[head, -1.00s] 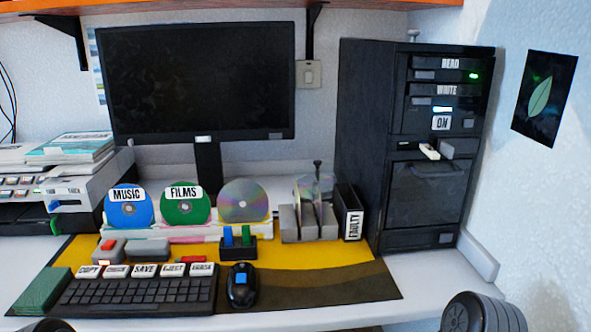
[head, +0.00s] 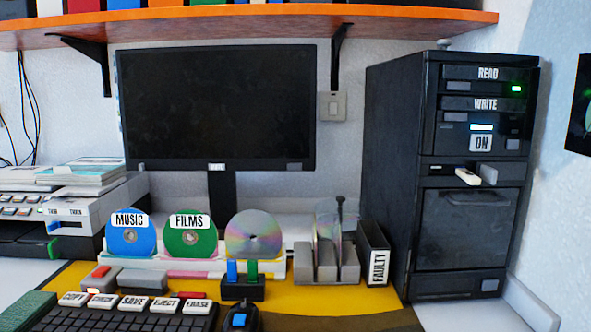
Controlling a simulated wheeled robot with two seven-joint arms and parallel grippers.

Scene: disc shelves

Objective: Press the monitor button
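The monitor (head: 215,110) stands behind the desk with a black, dark screen. A small grey button (head: 294,166) sits at the lower right of its bezel, and a lighter mark shows at the lower left corner. A small white label (head: 216,167) is at the bottom middle of the bezel. Neither of my grippers shows in the head view now.
A black computer tower (head: 395,170) with READ, WRITE and ON labels stands right of the monitor. Discs (head: 130,234) in a rack, a grey disc holder (head: 325,262) and a keyboard (head: 130,318) lie in front. An orange shelf (head: 250,28) hangs above.

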